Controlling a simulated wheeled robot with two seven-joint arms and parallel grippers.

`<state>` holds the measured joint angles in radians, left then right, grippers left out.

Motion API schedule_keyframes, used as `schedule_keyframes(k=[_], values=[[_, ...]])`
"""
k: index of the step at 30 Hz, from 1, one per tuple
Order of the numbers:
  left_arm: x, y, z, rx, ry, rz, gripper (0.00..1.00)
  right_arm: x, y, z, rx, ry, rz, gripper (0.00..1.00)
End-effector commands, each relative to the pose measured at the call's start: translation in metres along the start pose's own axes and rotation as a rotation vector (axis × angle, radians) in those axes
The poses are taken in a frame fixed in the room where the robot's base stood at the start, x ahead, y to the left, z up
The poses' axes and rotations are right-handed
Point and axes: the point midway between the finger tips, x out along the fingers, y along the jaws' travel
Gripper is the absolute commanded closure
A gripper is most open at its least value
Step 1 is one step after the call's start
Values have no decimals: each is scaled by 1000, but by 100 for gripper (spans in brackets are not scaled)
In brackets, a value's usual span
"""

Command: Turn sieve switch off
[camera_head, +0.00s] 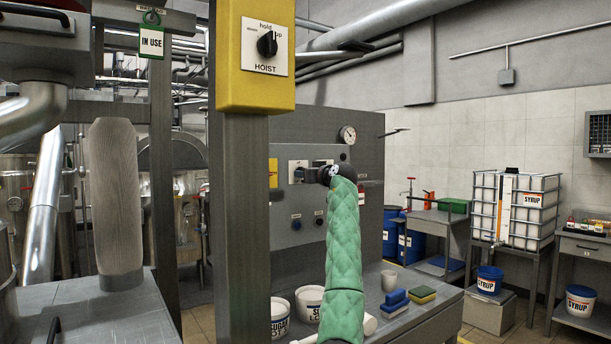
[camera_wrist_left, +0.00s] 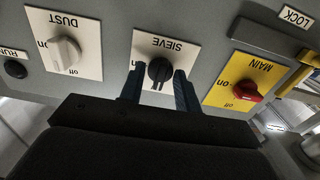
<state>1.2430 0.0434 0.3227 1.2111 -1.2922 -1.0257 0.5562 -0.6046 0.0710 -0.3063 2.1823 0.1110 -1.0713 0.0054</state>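In the left wrist view the sieve switch (camera_wrist_left: 160,70) is a black round knob on a white plate labelled SIEVE, seen upside down. My left gripper (camera_wrist_left: 160,80) has one dark finger on each side of the knob. The fingers look parted, with narrow gaps beside the knob; contact cannot be made out. In the head view my left gripper (camera_head: 315,174) is at the grey panel (camera_head: 289,231), partly covering the switch plates. My right gripper is not in view.
The white DUST switch (camera_wrist_left: 65,51) and the red-knobbed MAIN switch (camera_wrist_left: 245,90) flank the sieve plate closely. A yellow HOIST box (camera_head: 267,83) on a post stands left of my arm. Tubs, a blue sponge (camera_head: 395,297) and a cup sit on the bench below.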

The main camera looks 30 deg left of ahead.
Motion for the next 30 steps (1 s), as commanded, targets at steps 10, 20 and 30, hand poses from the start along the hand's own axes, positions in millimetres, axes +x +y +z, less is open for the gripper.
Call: schedule_keyframes(k=[10, 20, 30], values=[[-18, 0, 1, -2, 1, 1, 67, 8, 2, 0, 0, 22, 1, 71], [-66, 1, 2, -1, 0, 1, 67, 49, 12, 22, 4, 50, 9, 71], [-78, 0, 0, 0, 1, 0, 67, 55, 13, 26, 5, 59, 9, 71]])
